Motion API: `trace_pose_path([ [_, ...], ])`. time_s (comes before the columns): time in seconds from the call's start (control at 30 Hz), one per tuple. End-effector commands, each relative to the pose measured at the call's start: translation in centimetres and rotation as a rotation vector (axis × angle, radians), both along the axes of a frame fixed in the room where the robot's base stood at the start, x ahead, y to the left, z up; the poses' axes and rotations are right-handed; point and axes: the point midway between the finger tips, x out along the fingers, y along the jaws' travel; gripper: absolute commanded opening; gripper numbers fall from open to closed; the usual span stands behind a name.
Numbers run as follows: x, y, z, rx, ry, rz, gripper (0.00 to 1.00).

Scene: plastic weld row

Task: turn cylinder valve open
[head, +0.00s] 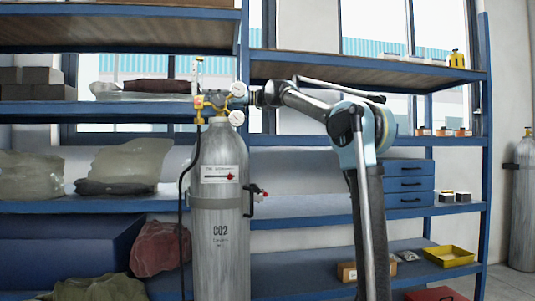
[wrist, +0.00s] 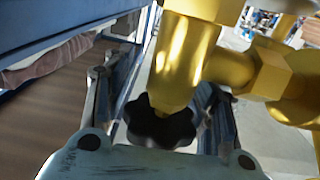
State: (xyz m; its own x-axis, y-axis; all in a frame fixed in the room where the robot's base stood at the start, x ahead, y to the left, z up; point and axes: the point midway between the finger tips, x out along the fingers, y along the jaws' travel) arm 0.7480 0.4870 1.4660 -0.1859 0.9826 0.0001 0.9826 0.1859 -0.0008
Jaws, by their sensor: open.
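A grey CO2 cylinder (head: 219,215) stands upright in front of the shelves. Its brass valve and regulator with two round gauges (head: 237,89) sit on top. My gripper (head: 258,98) reaches the valve from the right, level with the gauges. In the wrist view, the black lobed valve knob (wrist: 160,128) sits below the gold valve body (wrist: 185,60). My open fingers (wrist: 160,115) stand on either side of the knob. Whether they touch it I cannot tell. The gripper's pale body hides the knob's lower edge.
Blue shelving (head: 75,206) with wrapped bundles and boxes stands close behind the cylinder. A black hose (head: 182,190) hangs at the cylinder's left. Another cylinder (head: 524,200) stands far right.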

Motion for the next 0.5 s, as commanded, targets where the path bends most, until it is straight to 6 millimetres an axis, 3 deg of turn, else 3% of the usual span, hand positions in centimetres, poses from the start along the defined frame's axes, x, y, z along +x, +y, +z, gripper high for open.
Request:
trace_pose_path([
  [0.17,0.2,0.0,0.0,0.0,0.0,-0.085,0.52],
  [0.5,0.9,-4.5,0.0,0.0,0.0,-0.082,0.52],
])
